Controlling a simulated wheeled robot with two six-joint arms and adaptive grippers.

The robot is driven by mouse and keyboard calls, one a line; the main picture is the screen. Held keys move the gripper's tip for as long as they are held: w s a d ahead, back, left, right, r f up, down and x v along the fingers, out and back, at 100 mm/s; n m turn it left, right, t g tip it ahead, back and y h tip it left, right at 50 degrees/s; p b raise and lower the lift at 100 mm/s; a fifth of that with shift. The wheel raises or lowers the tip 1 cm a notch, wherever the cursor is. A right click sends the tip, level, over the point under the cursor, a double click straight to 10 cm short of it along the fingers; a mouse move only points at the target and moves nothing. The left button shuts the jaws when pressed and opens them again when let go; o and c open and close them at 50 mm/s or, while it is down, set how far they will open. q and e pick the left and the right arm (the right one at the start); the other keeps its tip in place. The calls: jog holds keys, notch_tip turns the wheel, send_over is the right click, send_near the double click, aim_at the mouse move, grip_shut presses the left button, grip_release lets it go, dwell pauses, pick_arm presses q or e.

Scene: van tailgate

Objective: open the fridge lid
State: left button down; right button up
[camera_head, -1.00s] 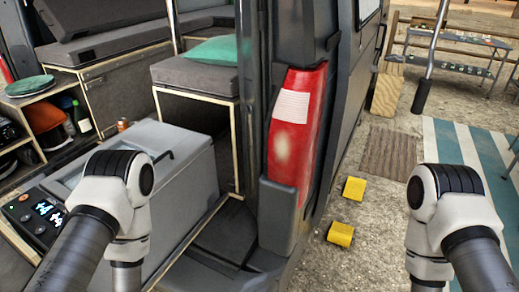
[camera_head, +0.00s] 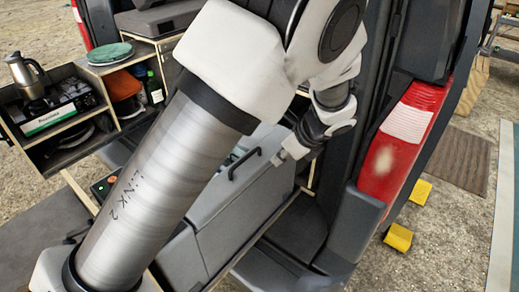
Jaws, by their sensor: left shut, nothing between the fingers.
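The grey fridge (camera_head: 240,211) stands in the back of the van, and my left arm hides much of its lid. The part of the lid that shows looks shut. The dark fridge handle (camera_head: 244,163) shows beside my arm. My left gripper (camera_head: 279,157) is shut and empty, just right of the handle in the picture. Whether it touches the fridge I cannot tell. The control panel (camera_head: 103,186) shows partly at the left of my arm. My right gripper is not in view.
A wooden shelf unit (camera_head: 75,121) with a stove (camera_head: 62,104) and kettle (camera_head: 26,73) stands at the left. The van's pillar and red tail light (camera_head: 398,145) are close on the right. Yellow blocks (camera_head: 398,237) lie on the ground outside.

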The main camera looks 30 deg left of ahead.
aim_at(252, 162)
pick_arm(q)
jog(key=shift+m+y, duration=0.3)
jog(key=shift+y, duration=0.1)
jog(key=a+f, duration=0.1)
jog(key=a, duration=0.1)
jog(key=a+f, duration=0.2)
jog(key=w+a+f, duration=0.1)
jog(key=a, duration=0.2)
jog(key=shift+f, duration=0.15)
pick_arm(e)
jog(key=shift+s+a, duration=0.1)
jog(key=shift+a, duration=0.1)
pick_arm(q)
jog(key=shift+s, duration=0.1)
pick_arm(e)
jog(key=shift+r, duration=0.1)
